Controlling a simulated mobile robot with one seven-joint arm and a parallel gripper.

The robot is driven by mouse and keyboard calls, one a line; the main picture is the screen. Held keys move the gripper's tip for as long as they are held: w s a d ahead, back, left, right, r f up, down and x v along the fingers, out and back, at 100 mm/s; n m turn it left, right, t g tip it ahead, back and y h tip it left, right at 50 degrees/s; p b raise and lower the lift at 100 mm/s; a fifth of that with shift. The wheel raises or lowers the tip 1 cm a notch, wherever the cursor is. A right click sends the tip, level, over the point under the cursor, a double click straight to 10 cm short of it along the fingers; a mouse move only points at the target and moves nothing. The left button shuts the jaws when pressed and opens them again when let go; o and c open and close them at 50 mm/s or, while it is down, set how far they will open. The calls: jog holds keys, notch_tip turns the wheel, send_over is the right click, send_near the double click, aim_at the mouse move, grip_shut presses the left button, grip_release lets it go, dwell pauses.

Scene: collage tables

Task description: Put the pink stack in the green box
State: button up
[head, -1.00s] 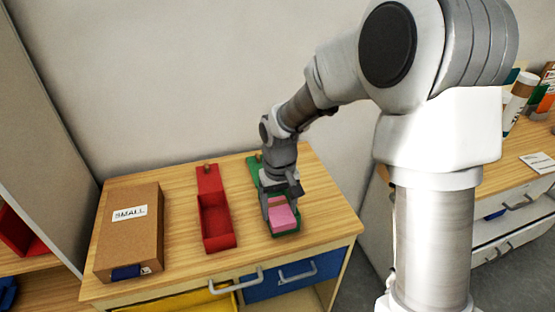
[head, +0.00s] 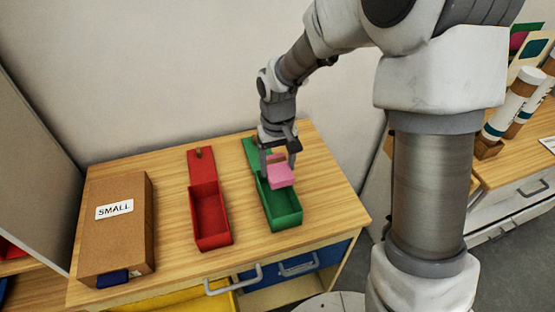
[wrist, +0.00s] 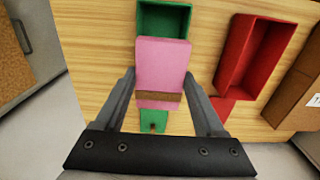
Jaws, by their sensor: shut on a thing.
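The pink stack (head: 280,174) is held between the fingers of my gripper (head: 278,163), above the green box (head: 286,221). In the wrist view the pink stack (wrist: 162,65) has a brown band across it and sits between the two fingers (wrist: 162,100). It covers the middle of the green box (wrist: 163,4), whose open compartment shows beyond it. In the head view the front of the open compartment looks empty. The part under the stack is hidden.
An open, empty red box (head: 211,220) stands left of the green box. A brown carton marked SMALL (head: 119,235) stands at the table's left. The wooden table (head: 172,212) is bare between them.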

notch_tip(320, 180, down, 6)
jog(key=b, duration=0.4)
jog(key=shift+f+b, duration=0.25)
jog(key=shift+b, duration=0.05)
jog(key=o, duration=1.4)
notch_tip(320, 180, up, 18)
jog(key=shift+f+p, duration=0.2)
jog(key=shift+p, duration=0.55)
jog(key=s+d+r+m+t, duration=0.1)
jog(key=s+d+t, duration=0.1)
jog(key=s+d, duration=0.2)
jog(key=s+d+r+m+t, duration=0.1)
jog(key=s+d, duration=0.3)
jog(key=s, duration=0.4)
jog(key=s+d+r+m+t, duration=0.1)
jog(key=s+d+r+t, duration=0.1)
jog(key=s, duration=0.4)
jog(key=shift+s+d+r+t, duration=0.2)
jog(key=shift+d+r, duration=0.15)
jog(key=shift+d, duration=0.25)
jog(key=shift+s+d+r+t, duration=0.15)
jog(key=shift+d+r, duration=0.2)
jog(key=shift+d, duration=0.25)
